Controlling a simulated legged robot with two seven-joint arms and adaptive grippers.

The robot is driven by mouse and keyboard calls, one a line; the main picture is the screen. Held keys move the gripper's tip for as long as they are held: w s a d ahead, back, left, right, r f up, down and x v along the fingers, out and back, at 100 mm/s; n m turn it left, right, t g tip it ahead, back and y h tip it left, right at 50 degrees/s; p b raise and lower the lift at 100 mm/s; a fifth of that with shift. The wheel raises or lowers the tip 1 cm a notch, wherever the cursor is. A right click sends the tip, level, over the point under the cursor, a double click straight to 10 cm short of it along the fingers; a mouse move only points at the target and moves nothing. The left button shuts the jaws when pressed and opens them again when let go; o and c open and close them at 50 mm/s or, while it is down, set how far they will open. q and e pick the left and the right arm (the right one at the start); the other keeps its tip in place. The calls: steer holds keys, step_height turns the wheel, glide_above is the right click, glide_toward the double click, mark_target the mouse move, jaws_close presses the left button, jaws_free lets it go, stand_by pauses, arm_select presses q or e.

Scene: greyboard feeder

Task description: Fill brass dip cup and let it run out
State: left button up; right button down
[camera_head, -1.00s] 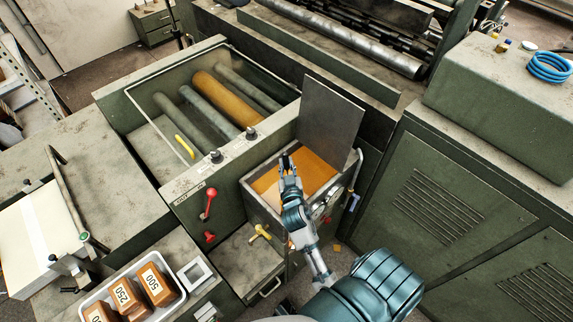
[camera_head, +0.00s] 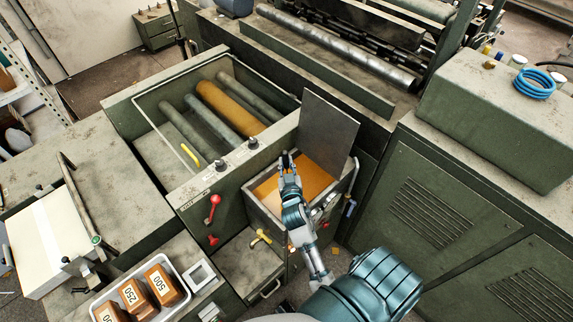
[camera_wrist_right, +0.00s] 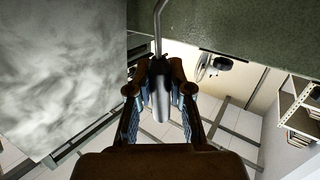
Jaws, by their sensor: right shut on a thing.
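My right gripper (camera_head: 287,161) is over the open tank (camera_head: 268,222) of orange-brown liquid (camera_head: 313,178). In the right wrist view its fingers (camera_wrist_right: 160,75) are shut on a grey metal piece (camera_wrist_right: 160,97), with a thin bent rod (camera_wrist_right: 158,22) running on from it. This looks like the handle of the dip cup. The brass cup body itself cannot be made out, so I cannot tell whether it is in the liquid. The tank's dark lid (camera_head: 328,122) stands open behind the gripper. My left gripper is not in view.
A roller bay (camera_head: 150,150) with a clear cover lies left of the tank. A tray (camera_head: 190,293) of numbered brown blocks stands lower left. A green cabinet (camera_head: 440,200) bounds the right.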

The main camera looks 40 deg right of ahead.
mark_target(286, 156)
steer(key=shift+r+p, duration=2.2)
steer(key=shift+r, duration=0.3)
steer(key=shift+f, duration=0.1)
stand_by(5.4)
